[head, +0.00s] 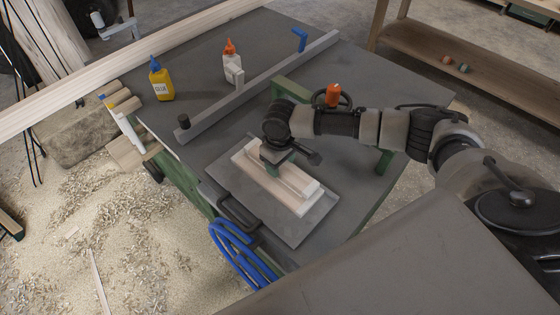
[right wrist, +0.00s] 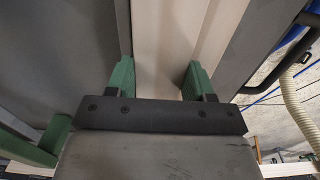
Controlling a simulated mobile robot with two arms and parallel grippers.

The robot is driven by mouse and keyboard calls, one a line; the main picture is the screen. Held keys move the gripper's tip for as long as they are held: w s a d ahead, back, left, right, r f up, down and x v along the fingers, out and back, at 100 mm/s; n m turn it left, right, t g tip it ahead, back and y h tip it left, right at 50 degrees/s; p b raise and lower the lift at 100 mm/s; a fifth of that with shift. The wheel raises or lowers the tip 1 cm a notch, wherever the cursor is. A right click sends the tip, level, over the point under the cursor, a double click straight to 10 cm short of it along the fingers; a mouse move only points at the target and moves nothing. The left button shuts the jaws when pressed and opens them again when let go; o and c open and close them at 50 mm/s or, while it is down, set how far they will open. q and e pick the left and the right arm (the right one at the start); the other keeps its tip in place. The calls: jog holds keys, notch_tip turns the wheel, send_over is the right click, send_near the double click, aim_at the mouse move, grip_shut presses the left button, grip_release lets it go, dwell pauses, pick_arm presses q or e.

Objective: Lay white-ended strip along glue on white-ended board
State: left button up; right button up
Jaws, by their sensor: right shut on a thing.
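The white-ended board (head: 270,187) lies on a grey plate on the dark table in the head view. The pale strip (head: 298,184) runs lengthwise along the board, with its near end close to the board's white end. My right gripper (head: 272,170) is shut on the strip from above. In the right wrist view its green fingers (right wrist: 158,80) stand on either side of the pale strip (right wrist: 155,35), with the board (right wrist: 215,35) beside it. I cannot tell whether the strip touches the board. No glue shows on the board. My left gripper is not in view.
A yellow glue bottle (head: 161,80) and a white bottle with an orange tip (head: 231,62) stand at the back. A long grey bar (head: 265,83) crosses the table behind the board. A blue hose (head: 235,252) hangs at the front edge. The table's far right is mostly clear.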

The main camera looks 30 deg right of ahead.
jog(key=o, duration=1)
jog(key=shift+f, duration=0.1)
jog(key=shift+c, duration=0.2)
notch_tip(320, 180, up, 12)
